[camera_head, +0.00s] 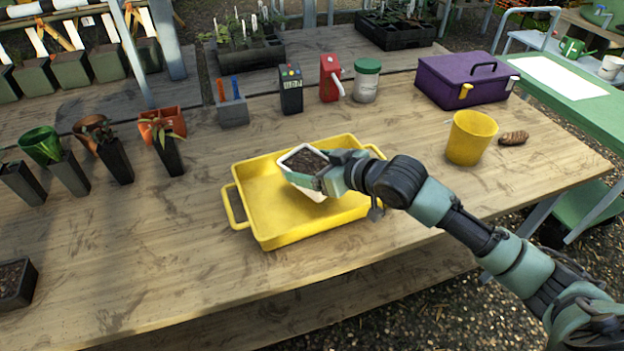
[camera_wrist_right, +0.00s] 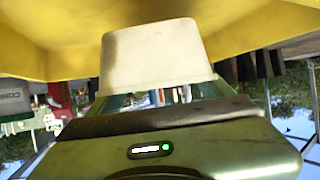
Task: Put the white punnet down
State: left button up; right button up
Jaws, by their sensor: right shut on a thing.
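The white punnet (camera_head: 313,189), filled with dark soil, is over the yellow tray (camera_head: 252,229) on the wooden table. My right gripper (camera_head: 322,177) is shut on the punnet's right side in the head view. The punnet looks tilted there, and I cannot tell whether its base touches the tray floor. In the right wrist view the punnet's pale side (camera_wrist_right: 155,57) is close in front of my gripper, with the yellow tray (camera_wrist_right: 50,50) around it. My left gripper is not in view.
A yellow pot (camera_head: 470,137) stands right of the tray, near a brown cone-like object (camera_head: 513,138). A purple toolbox (camera_head: 466,80), white jar (camera_head: 366,82), red dispenser (camera_head: 330,78) and dark meter (camera_head: 290,90) stand behind. Several potted plants stand left. The table's front left is mostly clear.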

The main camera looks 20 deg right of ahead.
notch_tip(320, 180, down, 4)
dwell(0.4)
jog(key=o, duration=1.6)
jog(key=shift+f, duration=0.1)
jog(key=shift+c, duration=0.2)
jog(key=v, duration=1.1)
jog(key=shift+d, duration=0.1)
jog(key=shift+s+d+r, duration=0.15)
jog(key=shift+s+r, duration=0.15)
jog(key=shift+s, duration=0.1)
